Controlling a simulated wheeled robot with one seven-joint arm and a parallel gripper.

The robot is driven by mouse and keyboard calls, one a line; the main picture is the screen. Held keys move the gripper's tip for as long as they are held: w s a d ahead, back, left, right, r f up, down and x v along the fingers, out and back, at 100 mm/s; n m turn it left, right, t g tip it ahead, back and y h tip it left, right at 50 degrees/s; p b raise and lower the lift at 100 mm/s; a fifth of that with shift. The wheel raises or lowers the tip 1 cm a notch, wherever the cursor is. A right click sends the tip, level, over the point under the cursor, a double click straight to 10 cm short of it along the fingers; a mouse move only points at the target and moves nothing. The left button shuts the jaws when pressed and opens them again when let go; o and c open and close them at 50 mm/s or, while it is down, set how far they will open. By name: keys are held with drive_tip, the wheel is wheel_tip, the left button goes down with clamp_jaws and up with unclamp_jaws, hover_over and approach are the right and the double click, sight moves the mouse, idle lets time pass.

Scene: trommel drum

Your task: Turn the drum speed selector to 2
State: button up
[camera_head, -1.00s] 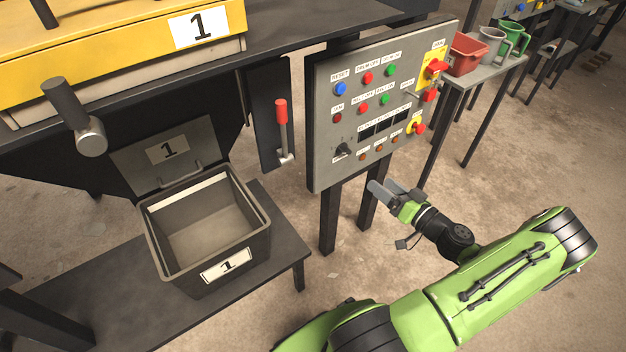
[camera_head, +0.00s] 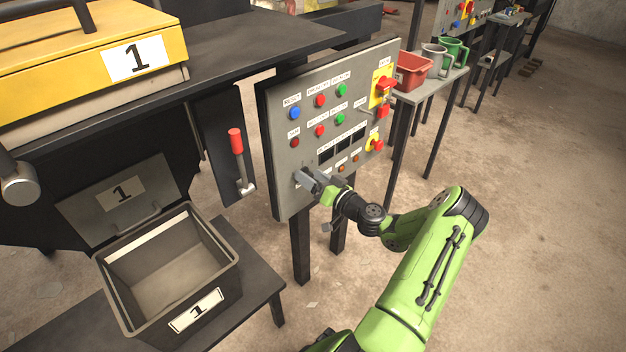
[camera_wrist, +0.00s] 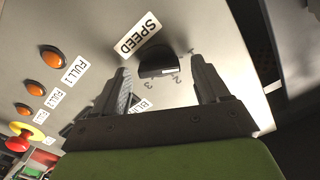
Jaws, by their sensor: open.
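The drum speed selector (camera_wrist: 157,64) is a black knob on the grey control panel, under a label reading SPEED (camera_wrist: 139,36). Numbers are printed around it; a 2 and a 3 show on its near side in the wrist view, partly upside down. My gripper (camera_wrist: 161,84) is open, with one finger on each side of the knob in that view. I cannot tell whether the fingers touch it. In the head view my gripper (camera_head: 308,182) is at the lower left of the control panel (camera_head: 284,150) and hides the knob.
Orange lamps (camera_wrist: 51,58) and a red emergency button on yellow (camera_wrist: 18,143) are beside the selector. A red-handled lever (camera_head: 236,141) stands left of the panel. An open bin marked 1 (camera_head: 196,312) sits on a low table. A red container (camera_head: 413,72) stands behind.

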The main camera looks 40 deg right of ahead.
drive_tip(key=c, duration=1.1)
drive_tip(key=shift+o, duration=0.2)
drive_tip(key=shift+m, duration=0.4)
drive_tip(key=m+p, duration=0.1)
drive_tip(key=m, duration=0.6)
drive_tip(key=m+p, duration=0.1)
drive_tip(key=m, duration=0.3)
drive_tip(key=shift+d+f+p, duration=0.15)
drive_tip(key=shift+f+p, duration=0.1)
drive_tip(key=shift+p, duration=0.1)
drive_tip(key=o, duration=1.1)
drive_tip(key=shift+c, duration=0.2)
